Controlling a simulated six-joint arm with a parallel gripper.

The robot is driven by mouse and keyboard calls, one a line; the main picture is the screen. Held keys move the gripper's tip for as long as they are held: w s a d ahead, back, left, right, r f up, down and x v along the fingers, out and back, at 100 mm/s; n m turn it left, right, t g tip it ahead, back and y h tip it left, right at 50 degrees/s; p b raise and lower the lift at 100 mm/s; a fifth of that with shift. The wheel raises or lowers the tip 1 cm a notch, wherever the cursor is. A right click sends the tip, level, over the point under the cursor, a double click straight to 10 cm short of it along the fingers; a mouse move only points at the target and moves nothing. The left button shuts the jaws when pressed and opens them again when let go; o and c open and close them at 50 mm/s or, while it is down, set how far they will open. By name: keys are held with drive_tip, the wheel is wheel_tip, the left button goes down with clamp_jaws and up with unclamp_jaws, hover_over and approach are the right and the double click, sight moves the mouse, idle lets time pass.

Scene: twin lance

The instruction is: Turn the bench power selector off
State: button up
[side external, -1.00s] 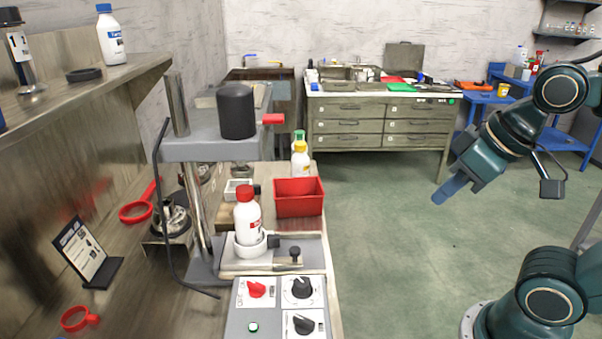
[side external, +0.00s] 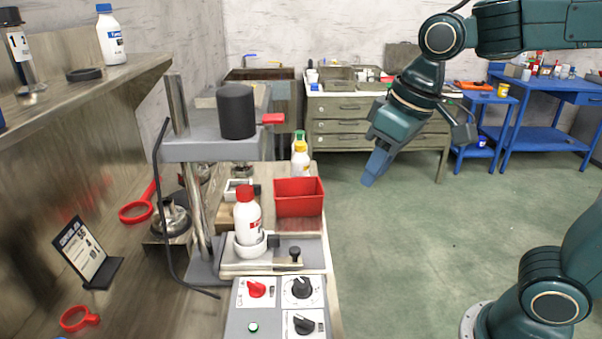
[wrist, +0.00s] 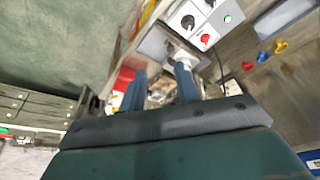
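A grey control panel (side external: 240,320) on the bench's front end carries a red knob (side external: 257,289), two black knobs (side external: 301,287) (side external: 303,325) and a green button (side external: 253,327). The labels are too small to read, so I cannot tell which knob is the bench power selector. The wrist view also shows the red knob (wrist: 205,38), a black knob (wrist: 188,22) and the green button (wrist: 228,18). My gripper (side external: 372,178) hangs in the air to the right of the bench, higher than the panel and apart from it. In the wrist view its fingers (wrist: 160,88) are spread with nothing held between them.
A press with a black cylinder (side external: 236,110) stands behind the panel. A white bottle with a red cap (side external: 247,218) stands in its holder. A red bin (side external: 299,197) lies behind it. Open floor (side external: 430,250) is to the right.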

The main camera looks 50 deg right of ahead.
drive_tip(key=w+a+f+n+g, duration=0.1)
drive_tip(key=w+a+f+g, duration=0.15)
drive_tip(key=w+a, duration=0.6)
drive_tip(key=g, duration=0.1)
hover_over(254, 282)
wheel_tip(254, 282, down, 6)
drive_tip(key=shift+n+h, duration=0.3)
drive_tip(key=shift+n, duration=0.1)
drive_tip(key=shift+f, duration=0.15)
wheel_tip(254, 282, down, 14)
drive_tip(key=shift+r, duration=0.2)
clamp_jaws()
